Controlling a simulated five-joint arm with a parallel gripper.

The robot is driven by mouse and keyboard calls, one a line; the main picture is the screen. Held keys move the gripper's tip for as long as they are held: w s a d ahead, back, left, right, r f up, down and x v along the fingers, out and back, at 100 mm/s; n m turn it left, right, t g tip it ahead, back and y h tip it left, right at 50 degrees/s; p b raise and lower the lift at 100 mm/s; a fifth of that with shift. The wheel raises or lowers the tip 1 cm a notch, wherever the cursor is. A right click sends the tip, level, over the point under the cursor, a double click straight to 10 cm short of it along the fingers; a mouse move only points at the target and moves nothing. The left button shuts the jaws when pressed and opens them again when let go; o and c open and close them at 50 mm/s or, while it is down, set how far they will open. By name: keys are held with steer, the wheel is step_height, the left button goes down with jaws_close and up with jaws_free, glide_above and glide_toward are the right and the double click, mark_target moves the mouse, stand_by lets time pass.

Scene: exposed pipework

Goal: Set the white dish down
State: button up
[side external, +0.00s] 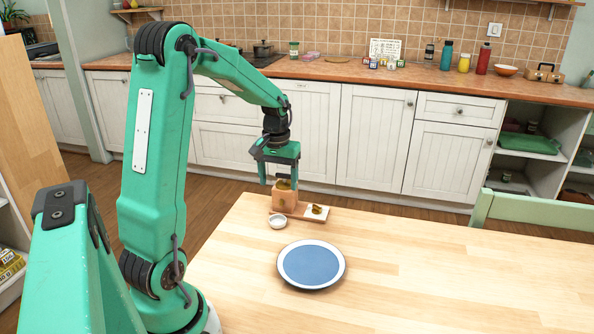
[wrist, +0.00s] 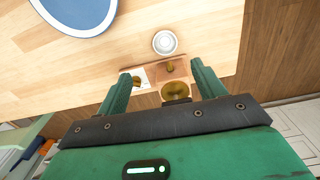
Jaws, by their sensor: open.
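The small white dish (side external: 278,222) sits upright on the wooden table, just in front of a wooden stand, and looks empty. In the wrist view the dish (wrist: 165,43) lies beyond my fingertips, apart from them. My gripper (side external: 282,184) points down over the wooden stand, behind and above the dish. In the wrist view my gripper (wrist: 161,72) is open with nothing held between its fingers. The stand's block (side external: 284,201) shows between and below the fingers, with a round brass-coloured piece (wrist: 175,91) on it.
A blue plate with a white rim (side external: 311,265) lies on the table in front of the dish. A white piece with a small brown thing (side external: 317,211) is right of the block. The table's right side (side external: 450,280) is clear. A green chair (side external: 530,212) stands behind it.

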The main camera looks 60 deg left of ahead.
steer(key=s+d+r+m+t, duration=0.2)
steer(key=s+d+r+m, duration=0.15)
steer(key=d+r, duration=0.75)
steer(key=s+d+m+t, duration=0.3)
steer(key=s+d+m, duration=0.2)
steer(key=s+d, duration=0.3)
steer(key=d, duration=0.4)
steer(key=shift+s, duration=0.15)
